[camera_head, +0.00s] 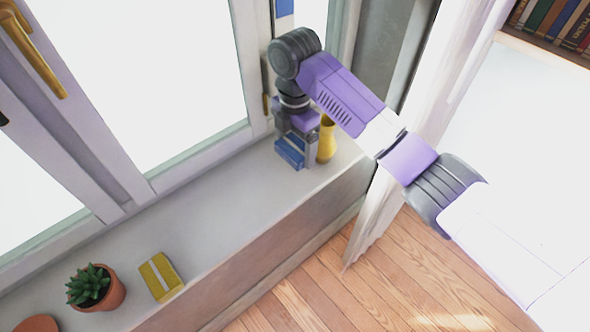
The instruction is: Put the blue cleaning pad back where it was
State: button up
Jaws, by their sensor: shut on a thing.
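The blue cleaning pad (289,151) is at the far right end of the grey window sill, below my gripper (296,143). My gripper points down and is shut on the pad. The pad is at or very near the sill surface; I cannot tell whether it touches. A yellow vase (326,140) stands close beside my gripper on its right, partly hidden by my arm.
The window sill (215,200) is clear between the pad and a yellow block with a pale stripe (160,277). A potted succulent (95,287) and a terracotta round thing (37,324) are at the lower left. Window frames rise behind; a curtain (400,170) hangs right.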

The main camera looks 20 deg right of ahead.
aim_at(295, 146)
jog(key=shift+f+p, duration=0.3)
jog(key=shift+f, duration=4.1)
jog(key=shift+f, duration=0.15)
jog(key=o, duration=1)
jog(key=shift+o, duration=0.2)
notch_tip(295, 146, up, 12)
jog(key=shift+r+b, duration=0.2)
jog(key=shift+b, duration=0.5)
